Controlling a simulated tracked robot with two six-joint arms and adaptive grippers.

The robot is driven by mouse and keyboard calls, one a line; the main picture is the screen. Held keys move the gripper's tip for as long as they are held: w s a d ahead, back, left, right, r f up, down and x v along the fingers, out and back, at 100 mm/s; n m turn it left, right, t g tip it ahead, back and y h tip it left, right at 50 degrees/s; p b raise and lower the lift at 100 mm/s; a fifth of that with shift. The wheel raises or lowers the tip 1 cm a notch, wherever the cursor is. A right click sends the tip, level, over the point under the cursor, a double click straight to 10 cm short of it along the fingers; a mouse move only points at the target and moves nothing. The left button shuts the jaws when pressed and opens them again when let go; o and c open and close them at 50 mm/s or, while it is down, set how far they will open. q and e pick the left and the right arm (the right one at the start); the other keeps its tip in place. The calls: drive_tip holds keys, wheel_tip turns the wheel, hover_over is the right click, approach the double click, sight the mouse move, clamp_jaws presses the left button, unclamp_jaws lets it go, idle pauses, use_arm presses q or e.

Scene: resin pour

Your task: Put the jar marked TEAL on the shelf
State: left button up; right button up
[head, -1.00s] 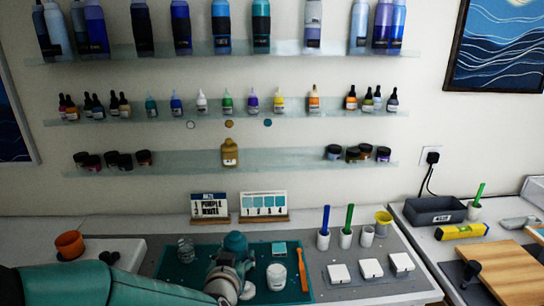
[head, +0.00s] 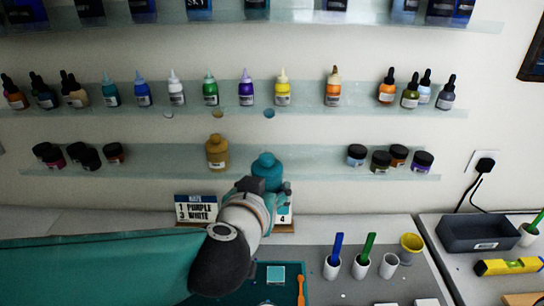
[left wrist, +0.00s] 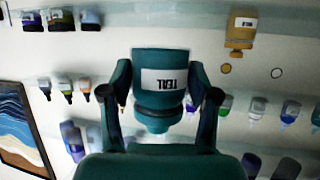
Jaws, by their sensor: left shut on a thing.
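The TEAL jar (head: 268,170) is a teal jar with a narrower cap. My left gripper (head: 268,188) is shut on it and holds it up in front of the lowest glass shelf (head: 325,163), right of the ochre jar (head: 216,151). In the left wrist view, which is upside down, the jar (left wrist: 160,62) shows its white TEAL label between the two fingers of my gripper (left wrist: 162,85). Whether the jar touches the shelf cannot be told. My right gripper is not in view.
Several dark-lidded jars (head: 381,160) stand at the shelf's right and more (head: 88,158) at its left. Dropper and nozzle bottles line the shelf above (head: 308,98). Below are a PURPLE/WHITE card (head: 197,208), pen holders (head: 361,266) and a dark bin (head: 482,231).

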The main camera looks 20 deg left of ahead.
use_arm(q)
drive_tip(key=w+a, duration=0.1)
drive_tip(key=w, duration=0.5)
drive_tip(key=w+a+f, duration=0.1)
drive_tip(key=w+a, duration=0.1)
drive_tip(key=w, duration=0.4)
drive_tip(key=w+a, duration=0.2)
drive_tip(key=w, duration=0.4)
drive_tip(key=shift+a+f, duration=0.2)
drive_tip(key=shift+f, duration=0.45)
wheel_tip(320, 180, down, 5)
drive_tip(key=b, duration=0.3)
drive_tip(key=shift+r, duration=0.15)
drive_tip(key=shift+w, duration=0.15)
